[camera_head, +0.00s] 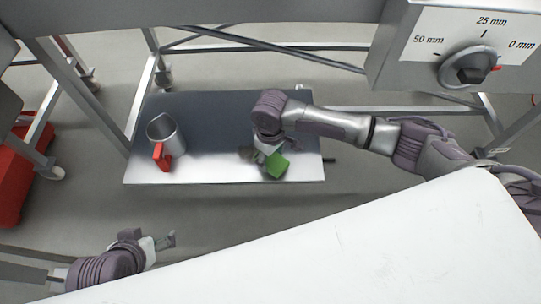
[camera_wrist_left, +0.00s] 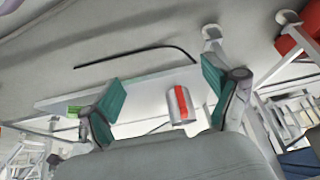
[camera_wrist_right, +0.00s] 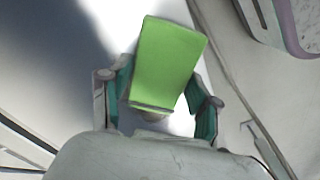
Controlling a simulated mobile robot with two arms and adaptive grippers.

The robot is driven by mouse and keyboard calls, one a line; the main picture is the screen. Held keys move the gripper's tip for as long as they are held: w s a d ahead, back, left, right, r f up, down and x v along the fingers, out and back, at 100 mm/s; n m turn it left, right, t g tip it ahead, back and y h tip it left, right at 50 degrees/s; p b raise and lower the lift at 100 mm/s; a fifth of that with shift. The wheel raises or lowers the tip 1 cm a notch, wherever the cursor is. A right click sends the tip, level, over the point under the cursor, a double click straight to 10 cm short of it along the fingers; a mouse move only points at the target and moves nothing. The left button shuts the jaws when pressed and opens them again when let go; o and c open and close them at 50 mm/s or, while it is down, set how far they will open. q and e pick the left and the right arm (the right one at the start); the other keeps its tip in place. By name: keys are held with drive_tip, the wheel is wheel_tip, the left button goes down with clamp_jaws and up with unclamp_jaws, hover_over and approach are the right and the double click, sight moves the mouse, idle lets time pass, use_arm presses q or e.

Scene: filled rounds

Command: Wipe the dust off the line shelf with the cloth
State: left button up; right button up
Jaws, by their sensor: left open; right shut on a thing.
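The line shelf (camera_head: 215,115) is a flat grey metal sheet low under the frame. My right gripper (camera_head: 268,156) is over its right part, shut on the green cloth (camera_head: 277,166). The right wrist view shows the cloth (camera_wrist_right: 168,60) as a bright green block between the fingers. I cannot tell whether it touches the shelf. A darker patch beside the gripper may be dust or part of the gripper. My left gripper (camera_head: 166,242) is open and empty, in front of the shelf and apart from it; its spread fingers show in the left wrist view (camera_wrist_left: 160,80).
A metal jug (camera_head: 163,133) with a red handle stands upright on the shelf's left part. Metal legs and bars surround the shelf. A box with a dial (camera_head: 468,66) hangs above right. A white surface (camera_head: 330,260) fills the foreground. A red object (camera_head: 14,180) is at far left.

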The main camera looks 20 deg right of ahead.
use_arm(q)
drive_tip(key=shift+w+d+r+t, duration=0.15)
drive_tip(key=shift+w+t, duration=0.15)
drive_tip(key=shift+w, duration=0.15)
use_arm(e)
drive_tip(key=shift+f, duration=0.45)
use_arm(q)
drive_tip(key=shift+w+d+r, duration=0.1)
drive_tip(key=shift+w, duration=0.15)
use_arm(e)
drive_tip(key=shift+f, duration=0.25)
use_arm(q)
drive_tip(key=shift+w+d+r+t, duration=0.1)
drive_tip(key=shift+w+t, duration=0.15)
drive_tip(key=shift+t, duration=0.05)
use_arm(e)
drive_tip(key=shift+f, duration=0.3)
